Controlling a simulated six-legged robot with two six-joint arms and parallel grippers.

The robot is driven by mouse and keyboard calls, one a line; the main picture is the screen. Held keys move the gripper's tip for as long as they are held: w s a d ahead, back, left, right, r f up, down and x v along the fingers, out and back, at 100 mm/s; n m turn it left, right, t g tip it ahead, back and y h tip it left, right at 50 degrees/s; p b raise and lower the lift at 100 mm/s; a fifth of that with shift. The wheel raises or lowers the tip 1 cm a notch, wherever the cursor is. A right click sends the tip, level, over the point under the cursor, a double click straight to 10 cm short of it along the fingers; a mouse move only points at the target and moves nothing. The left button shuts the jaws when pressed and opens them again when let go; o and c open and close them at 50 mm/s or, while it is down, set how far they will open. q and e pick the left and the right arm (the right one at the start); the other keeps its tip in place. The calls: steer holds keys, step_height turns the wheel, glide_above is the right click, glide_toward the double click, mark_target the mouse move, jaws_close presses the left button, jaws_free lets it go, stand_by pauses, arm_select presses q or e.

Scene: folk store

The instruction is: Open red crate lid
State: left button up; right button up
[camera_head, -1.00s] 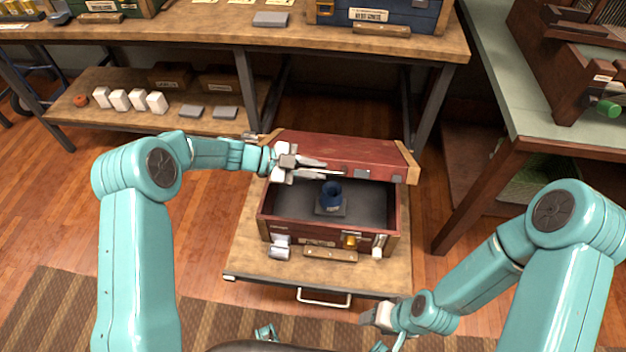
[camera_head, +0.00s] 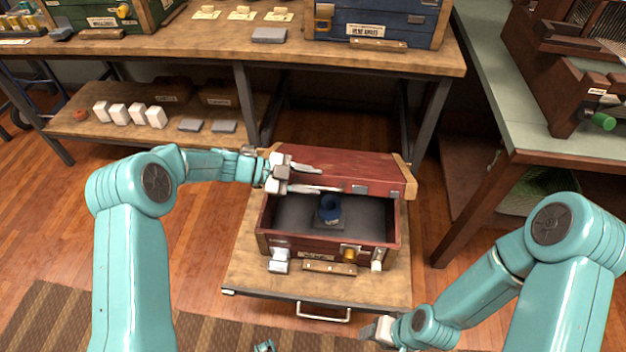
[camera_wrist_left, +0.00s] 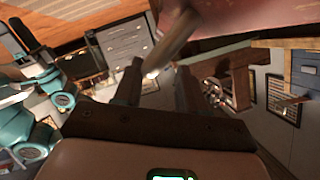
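The red crate (camera_head: 278,243) stands on a small wooden-topped cabinet with its inside showing. Its red lid (camera_head: 345,165) is raised and tilted at the back. A blue cup-like object (camera_head: 330,208) sits inside on the dark floor. My left gripper (camera_head: 330,178) is open at the lid's left part, one finger over the lid's face and the other along its lower edge; contact is unclear. The left wrist view shows the fingers (camera_wrist_left: 158,85) apart, with part of the lid (camera_wrist_left: 245,12) above. My right gripper (camera_head: 378,331) is low at the right, its fingertips largely hidden.
A gold latch (camera_head: 349,252) is on the crate's front. The cabinet top (camera_head: 255,285) has a bare strip in front. A workbench (camera_head: 190,40) with green and blue crates stands behind. A green-topped table (camera_head: 500,95) stands at the right.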

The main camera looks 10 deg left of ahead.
arm_select(q)
steer(key=v, duration=1.5)
steer(key=shift+a+p, duration=0.2)
steer(key=shift+p, duration=0.2)
